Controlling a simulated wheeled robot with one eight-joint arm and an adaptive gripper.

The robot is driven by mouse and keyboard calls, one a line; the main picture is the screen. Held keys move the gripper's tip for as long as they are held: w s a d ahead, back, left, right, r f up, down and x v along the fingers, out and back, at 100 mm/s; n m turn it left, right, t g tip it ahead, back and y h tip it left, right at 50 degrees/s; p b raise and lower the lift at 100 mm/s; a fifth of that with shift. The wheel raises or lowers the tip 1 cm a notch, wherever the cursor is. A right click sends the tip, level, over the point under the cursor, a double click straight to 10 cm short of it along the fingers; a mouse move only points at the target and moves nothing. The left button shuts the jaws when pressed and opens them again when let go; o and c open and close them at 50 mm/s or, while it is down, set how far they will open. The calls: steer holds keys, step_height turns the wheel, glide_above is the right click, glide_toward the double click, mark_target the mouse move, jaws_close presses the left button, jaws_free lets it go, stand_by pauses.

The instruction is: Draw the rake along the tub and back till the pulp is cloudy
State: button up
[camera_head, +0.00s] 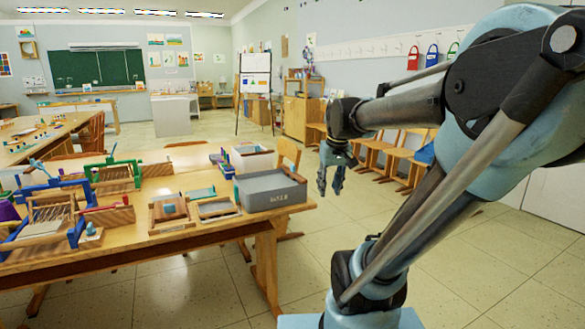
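A grey rectangular tub (254,201) with a small label on its front stands at the right end of the wooden table. Its inside shows only as a grey surface, and I cannot tell the state of any pulp. I cannot make out a rake for certain among the tools on the table. My gripper (330,190) hangs in the air to the right of the tub, beyond the table's end. Its fingers point down and are apart, with nothing seen between them.
The wooden table (180,236) also holds small flat frames (168,211), blue and green loom-like frames (45,215) and a pale box (250,158) behind the tub. Chairs (288,154) stand behind it and along the right wall.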

steer(key=w+a+r+n, duration=0.1)
steer(key=w+a+r, duration=0.2)
steer(key=w+r, duration=0.7)
steer(key=n+y, duration=0.1)
steer(key=n, duration=0.1)
glide_toward(293, 165)
steer(key=shift+t, duration=0.4)
steer(key=x, duration=0.9)
steer(key=shift+f, duration=0.3)
steer(key=shift+c, duration=0.6)
jaws_close()
